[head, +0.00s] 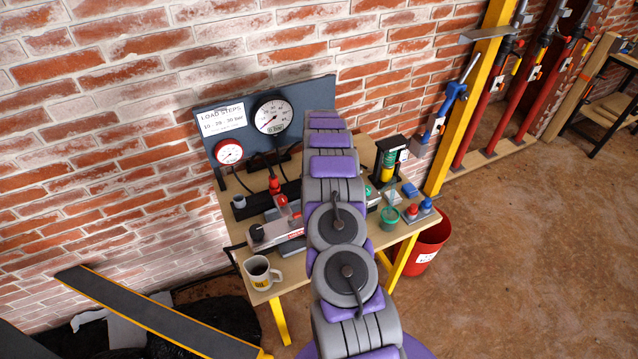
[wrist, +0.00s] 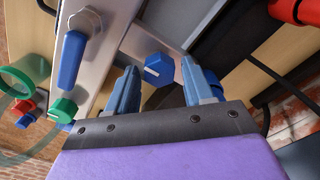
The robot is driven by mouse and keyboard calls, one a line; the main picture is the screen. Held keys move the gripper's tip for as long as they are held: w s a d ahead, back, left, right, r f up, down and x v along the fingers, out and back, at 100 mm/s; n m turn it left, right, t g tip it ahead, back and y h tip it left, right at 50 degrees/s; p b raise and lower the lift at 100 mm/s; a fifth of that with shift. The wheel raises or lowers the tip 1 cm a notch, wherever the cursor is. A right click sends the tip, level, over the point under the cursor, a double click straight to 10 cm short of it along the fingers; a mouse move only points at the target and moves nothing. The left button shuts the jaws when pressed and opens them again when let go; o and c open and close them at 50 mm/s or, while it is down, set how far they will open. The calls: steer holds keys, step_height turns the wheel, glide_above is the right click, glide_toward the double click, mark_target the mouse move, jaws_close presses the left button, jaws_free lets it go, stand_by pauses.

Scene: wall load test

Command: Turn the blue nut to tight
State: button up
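In the wrist view the blue nut (wrist: 158,69) is a small faceted piece with a white mark on its face, set by a light metal block. My gripper (wrist: 161,72) is open, with one blue finger on each side of the nut. Gaps show between the nut and both fingers, and I cannot tell how far its depth is from the fingertips. In the head view my own arm covers the middle of the workbench (head: 290,268), hiding the gripper and the nut.
On the bench stand a gauge panel (head: 240,133), a mug (head: 261,272) and a green cup (head: 389,218). A red bucket (head: 428,245) stands at right.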

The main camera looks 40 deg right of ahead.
steer(key=shift+o, duration=0.9)
step_height(320, 180, up, 17)
steer(key=p, duration=0.1)
steer(key=shift+r+p, duration=0.15)
steer(key=shift+p, duration=0.15)
